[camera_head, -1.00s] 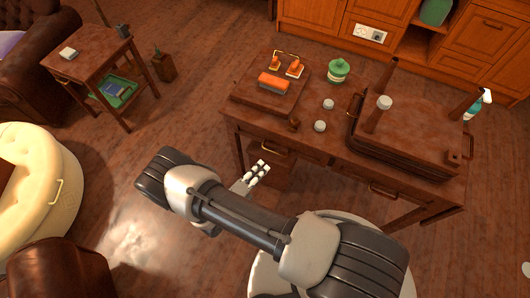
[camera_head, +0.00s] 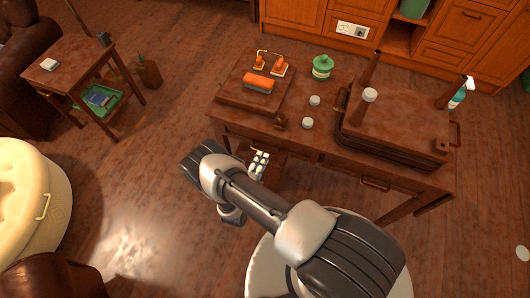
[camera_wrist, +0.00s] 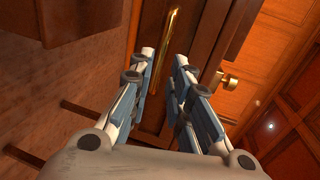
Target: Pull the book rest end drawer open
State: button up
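The dark wooden table has a left front drawer and a right front drawer; the right one has a brass handle (camera_head: 376,185). Raised wooden stands sit on both ends of the tabletop, and I cannot tell for sure which is the book rest. My gripper (camera_head: 260,165) is in front of the left drawer, partly covering it. In the wrist view my gripper (camera_wrist: 163,62) is open. A long brass bar handle (camera_wrist: 157,45) on a dark wooden panel lies between and beyond its fingertips. I cannot tell if they touch it. The drawer looks closed.
The left stand (camera_head: 235,92) carries orange things. A green jar (camera_head: 322,67) and white knobs (camera_head: 307,123) stand mid-table. The right stand (camera_head: 395,130) has upright posts. A cream ottoman (camera_head: 40,190) and a side table (camera_head: 72,60) are at left. Floor between is clear.

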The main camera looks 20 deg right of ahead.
jog(key=x, duration=0.5)
jog(key=shift+w+b, duration=0.1)
jog(key=shift+b, duration=0.3)
jog(key=shift+c, duration=0.5)
grip_shut()
